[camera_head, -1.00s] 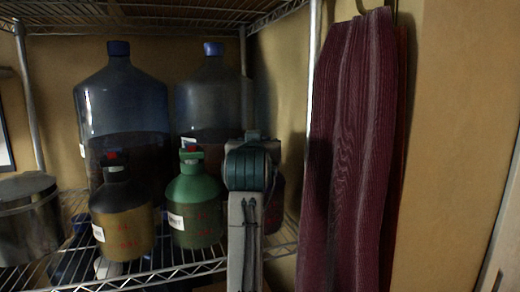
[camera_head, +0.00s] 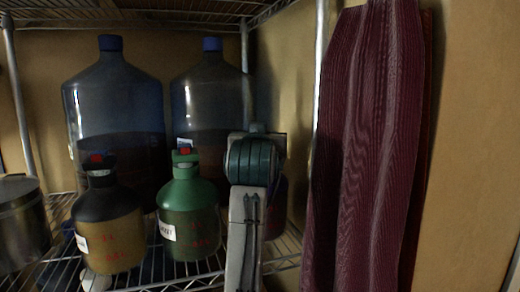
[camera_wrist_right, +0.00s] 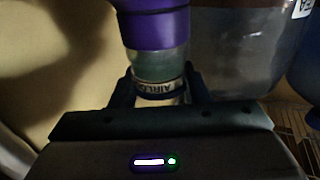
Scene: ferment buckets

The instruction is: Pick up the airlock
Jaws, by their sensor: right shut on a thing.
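In the right wrist view the airlock (camera_wrist_right: 158,68) is a small clear cylinder with greenish contents and a dark band lettered "AIRLOCK". The letters look inverted. My right gripper (camera_wrist_right: 160,88) is shut on it, one dark finger on each side. A purple body (camera_wrist_right: 152,22) adjoins the airlock's upper end in this view; I cannot tell whether they are joined. In the head view my right arm rises at centre and hides the gripper and airlock. A dark purple-red jug (camera_head: 277,207) shows partly behind it. My left gripper is not in view.
A green jug (camera_head: 190,212) and a black-and-amber jug (camera_head: 108,225) stand left of my arm on the wire shelf. Two large blue-capped carboys (camera_head: 112,100) stand behind. A steel pot (camera_head: 20,225) is at far left. A maroon cloth (camera_head: 365,150) hangs right of the shelf post.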

